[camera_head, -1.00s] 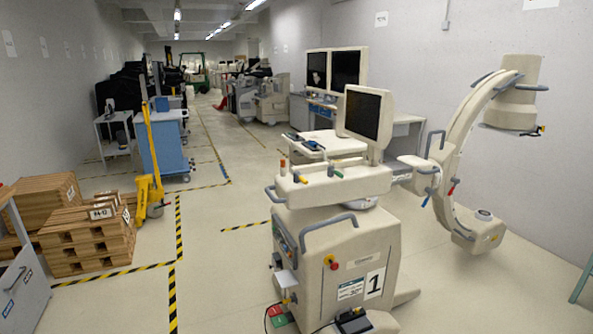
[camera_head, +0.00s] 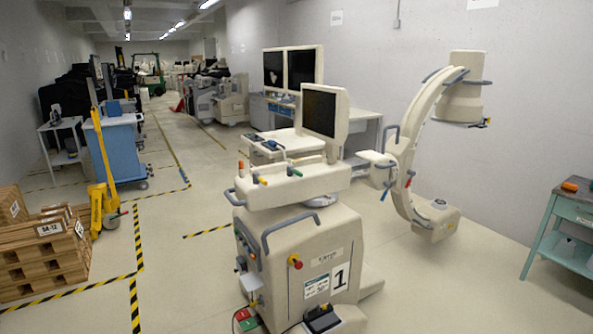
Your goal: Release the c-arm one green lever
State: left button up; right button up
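The c-arm unit marked 1 (camera_head: 322,262) stands in the middle, a cream cart with blue-grey handles. On its top console a small green lever (camera_head: 294,171) shows, beside a yellow lever (camera_head: 261,180) and an orange-red one (camera_head: 240,168). The lever's exact position is too small to tell. The curved C-arm (camera_head: 413,120) rises behind it at the right, with a blue lever (camera_head: 386,190) and a red lever (camera_head: 409,181) near its joint. Neither of my grippers is in view.
A teal table (camera_head: 559,244) stands at the right. Stacked wooden pallets (camera_head: 43,258) and a yellow pallet jack (camera_head: 103,205) are at the left, near a blue cabinet (camera_head: 117,151). The floor between pallets and cart is clear, with yellow-black tape (camera_head: 137,265).

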aim_at(290, 169)
jog(key=i+l, duration=0.3)
jog(key=i, duration=0.25)
jog(key=i+l+z, duration=0.1)
jog(key=i+l, duration=0.15)
jog(key=i, duration=0.3)
jog(key=i+l, duration=0.25)
jog(key=i, duration=0.3)
jog(key=i+l+z, duration=0.1)
jog(key=i+l, duration=0.15)
jog(key=i, duration=0.3)
jog(key=i+l+z, duration=0.1)
jog(key=i, duration=0.45)
jog(key=l, duration=0.1)
